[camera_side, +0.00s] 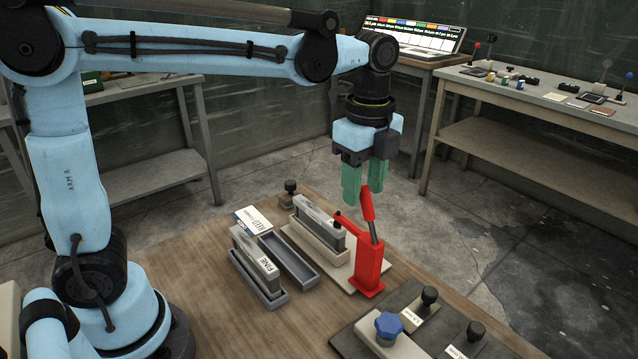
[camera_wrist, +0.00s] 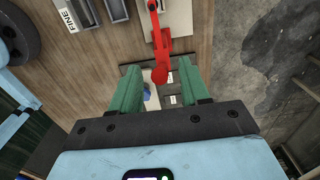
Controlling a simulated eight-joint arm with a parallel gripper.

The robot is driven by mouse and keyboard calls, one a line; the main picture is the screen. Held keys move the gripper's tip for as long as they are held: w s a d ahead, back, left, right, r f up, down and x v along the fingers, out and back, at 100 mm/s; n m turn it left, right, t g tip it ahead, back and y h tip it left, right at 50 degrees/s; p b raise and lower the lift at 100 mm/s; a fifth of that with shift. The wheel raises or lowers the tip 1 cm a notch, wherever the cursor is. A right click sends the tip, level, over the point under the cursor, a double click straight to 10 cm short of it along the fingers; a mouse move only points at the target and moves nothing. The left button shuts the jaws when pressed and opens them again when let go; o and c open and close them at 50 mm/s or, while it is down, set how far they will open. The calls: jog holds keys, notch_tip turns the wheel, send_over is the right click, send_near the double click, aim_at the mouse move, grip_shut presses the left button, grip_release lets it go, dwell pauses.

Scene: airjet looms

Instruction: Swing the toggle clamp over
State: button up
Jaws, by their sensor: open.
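The red toggle clamp (camera_side: 369,268) stands on a pale base plate (camera_side: 352,284) at the table's right side. Its handle (camera_side: 367,204) points up, leaning slightly left, and a short red arm (camera_side: 340,220) reaches left over a block-like holder (camera_side: 322,238). My gripper (camera_side: 362,196) is above the clamp with green fingers pointing down, open and empty. The handle's top end is close to the fingertips. In the wrist view the red handle end (camera_wrist: 160,75) shows between the open fingers (camera_wrist: 160,80); whether it touches them I cannot tell.
A grey holder with a piece marked FINE (camera_side: 258,262) and an empty grey tray (camera_side: 288,260) stand left of the clamp. A dark panel with a blue knob (camera_side: 389,325) and black knobs lies in front right. A small black knob (camera_side: 290,187) stands behind.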

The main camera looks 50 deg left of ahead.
jog(key=shift+r, duration=3.5)
